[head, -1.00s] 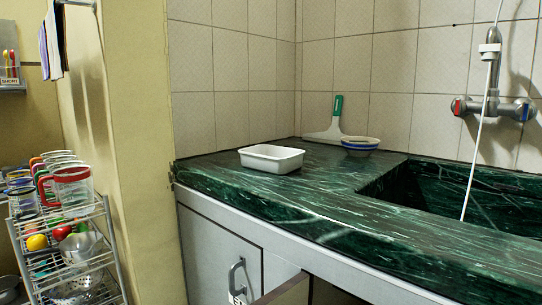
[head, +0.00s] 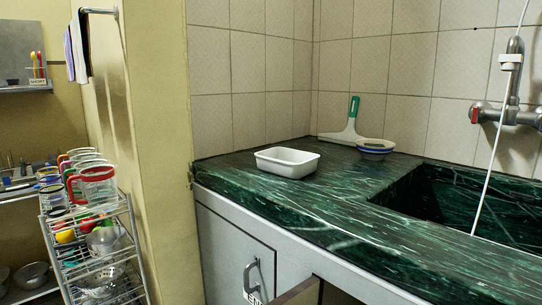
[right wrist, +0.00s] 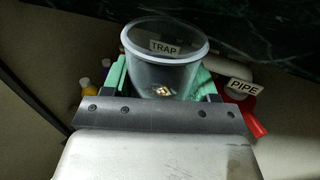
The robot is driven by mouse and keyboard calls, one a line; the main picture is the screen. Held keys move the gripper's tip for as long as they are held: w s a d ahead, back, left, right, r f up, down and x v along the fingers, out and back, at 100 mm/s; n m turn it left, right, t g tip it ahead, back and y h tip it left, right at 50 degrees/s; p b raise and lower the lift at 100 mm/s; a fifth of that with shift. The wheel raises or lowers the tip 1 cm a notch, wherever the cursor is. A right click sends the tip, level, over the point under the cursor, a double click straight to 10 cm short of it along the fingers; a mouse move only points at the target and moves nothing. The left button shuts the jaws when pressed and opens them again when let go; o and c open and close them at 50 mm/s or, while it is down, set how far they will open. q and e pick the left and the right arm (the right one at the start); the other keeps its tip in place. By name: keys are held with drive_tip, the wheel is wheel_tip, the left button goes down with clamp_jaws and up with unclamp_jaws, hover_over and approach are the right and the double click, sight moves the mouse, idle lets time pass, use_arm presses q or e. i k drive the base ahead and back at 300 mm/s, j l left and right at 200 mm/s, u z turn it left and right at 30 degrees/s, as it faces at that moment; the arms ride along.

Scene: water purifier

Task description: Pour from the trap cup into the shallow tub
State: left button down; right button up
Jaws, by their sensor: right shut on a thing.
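The shallow tub (head: 287,163), a white rectangular tub, sits on the green marble counter near its left end. The trap cup (right wrist: 165,55), a clear cup labelled TRAP, shows in the right wrist view with a small gold-coloured bit at its bottom. My right gripper (right wrist: 163,88) is shut on the trap cup, with green finger pads at both sides of it. Neither gripper nor the cup shows in the head view.
The sink (head: 470,205) lies to the right. A rack with mugs (head: 93,185) is at left. A cabinet door (head: 298,292) stands open below. A red item near a PIPE label (right wrist: 243,85) is beside the cup.

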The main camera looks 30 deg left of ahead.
sight(290, 164)
drive_tip(key=l+u, duration=0.2)
drive_tip(key=u, duration=0.25)
drive_tip(key=k+l+u, duration=0.15)
drive_tip(key=u, duration=0.25)
drive_tip(key=k+l+u, duration=0.15)
drive_tip(key=u, duration=0.3)
drive_tip(key=k+l+u, duration=0.15)
drive_tip(key=u, duration=0.3)
drive_tip(key=k+u, duration=0.15)
drive_tip(key=u, duration=0.25)
